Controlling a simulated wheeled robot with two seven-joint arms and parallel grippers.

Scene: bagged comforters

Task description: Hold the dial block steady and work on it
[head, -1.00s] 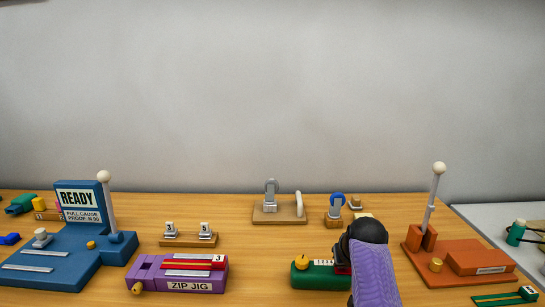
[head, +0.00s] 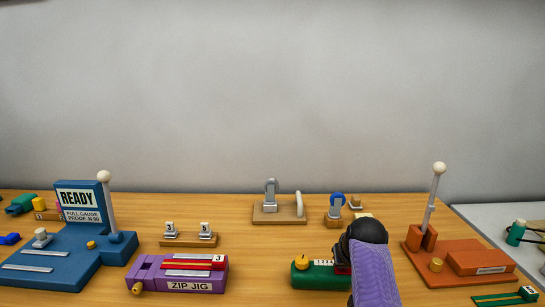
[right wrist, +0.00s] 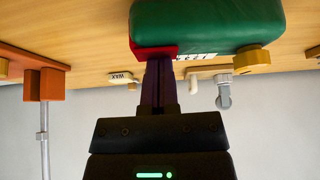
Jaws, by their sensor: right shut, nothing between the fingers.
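The dial block is a green block (head: 318,276) with a yellow knob (head: 302,262), a white numbered scale and a red part. It lies at the table's front, right of centre in the head view. In the right wrist view the green block (right wrist: 208,24) appears upside down, with its red part (right wrist: 153,51) at the left end and the yellow knob (right wrist: 252,60) at the right. My right gripper (right wrist: 158,66) is shut, its purple fingers at the red part, apparently touching it. My right arm hides the block's right end in the head view. My left gripper is out of view.
A purple ZIP JIG (head: 180,274) lies left of the block, and a blue READY gauge (head: 60,262) stands farther left. An orange lever fixture (head: 465,262) is at right. Behind are a wooden stand (head: 266,217) and a small blue-topped piece (head: 336,203).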

